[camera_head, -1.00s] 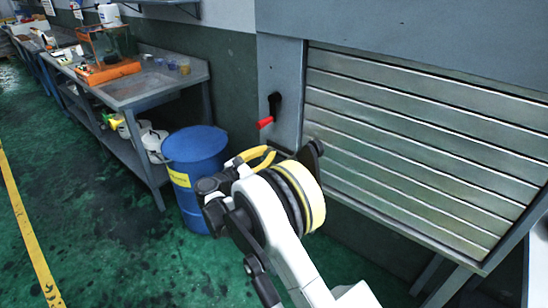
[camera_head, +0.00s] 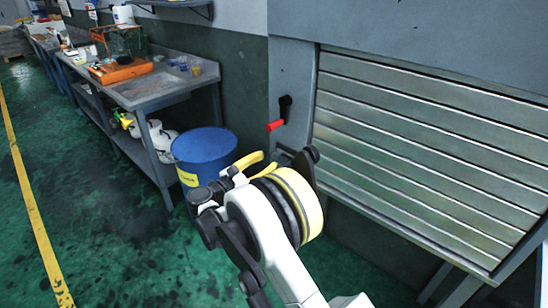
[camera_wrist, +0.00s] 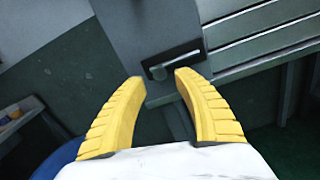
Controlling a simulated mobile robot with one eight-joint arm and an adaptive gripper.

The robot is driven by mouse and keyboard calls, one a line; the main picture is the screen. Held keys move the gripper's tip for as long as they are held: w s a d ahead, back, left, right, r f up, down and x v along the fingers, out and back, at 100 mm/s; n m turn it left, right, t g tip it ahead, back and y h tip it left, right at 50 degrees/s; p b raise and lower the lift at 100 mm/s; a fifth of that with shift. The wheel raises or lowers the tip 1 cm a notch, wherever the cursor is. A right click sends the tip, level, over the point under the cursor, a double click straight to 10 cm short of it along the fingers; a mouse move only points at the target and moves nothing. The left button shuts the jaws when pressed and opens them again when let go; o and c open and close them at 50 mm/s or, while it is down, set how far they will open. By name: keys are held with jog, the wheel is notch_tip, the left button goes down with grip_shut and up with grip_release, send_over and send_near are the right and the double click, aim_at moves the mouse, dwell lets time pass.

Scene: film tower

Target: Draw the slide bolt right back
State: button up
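The slide bolt (camera_wrist: 170,62) shows in the wrist view as a dark slotted plate with a round grey knob (camera_wrist: 158,73) near its left end. It sits low on the grey frame beside the slatted shutter. My gripper (camera_wrist: 160,78) is open and empty. Its two yellow ribbed fingers point toward the bolt, with the knob in line with the gap between their tips. I cannot tell how far the tips are from the knob. In the head view my gripper (camera_head: 257,164) is near the frame's lower part, and my wrist hides much of the bolt there.
The slatted shutter (camera_head: 420,150) is to the right. A blue drum (camera_head: 205,148) stands below left of the frame, close to my gripper. A cluttered workbench (camera_head: 150,92) runs along the wall.

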jog(key=v, duration=0.7)
jog(key=shift+r, duration=0.1)
